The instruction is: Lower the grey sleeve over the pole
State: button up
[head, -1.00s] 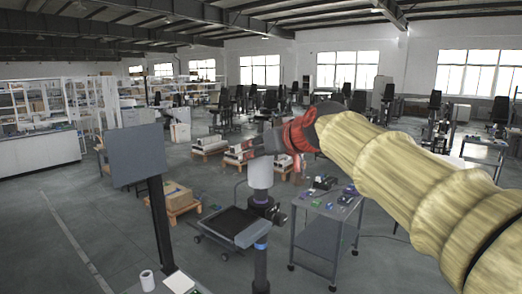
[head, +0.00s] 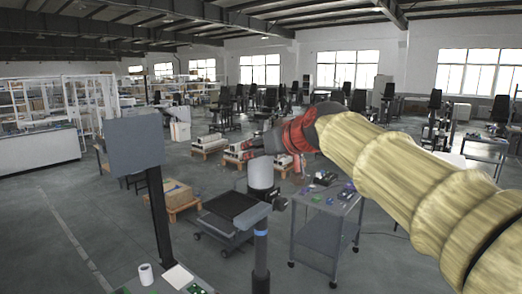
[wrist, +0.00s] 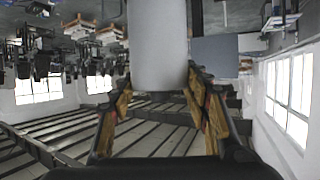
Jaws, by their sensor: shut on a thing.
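The grey sleeve (head: 260,174) hangs upright below my gripper (head: 268,142) in the head view. It fills the upper middle of the wrist view (wrist: 157,45), with the gripper's fingers (wrist: 158,88) closed on either side of it. The dark pole (head: 261,265), with a blue band, stands upright at the lower middle of the head view. The sleeve is above the pole and roughly in line with it in this view. Dark parts overlap just under the sleeve, so I cannot tell whether the pole's tip is inside it.
A dark-topped cart (head: 232,208) stands behind and left of the pole. A grey table with small parts (head: 325,205) stands to the right. A grey panel on a post (head: 134,143) is at the left. A white roll (head: 145,273) sits at the front left.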

jog(key=o, duration=1.4)
jog(key=v, duration=1.2)
jog(key=shift+f, duration=0.1)
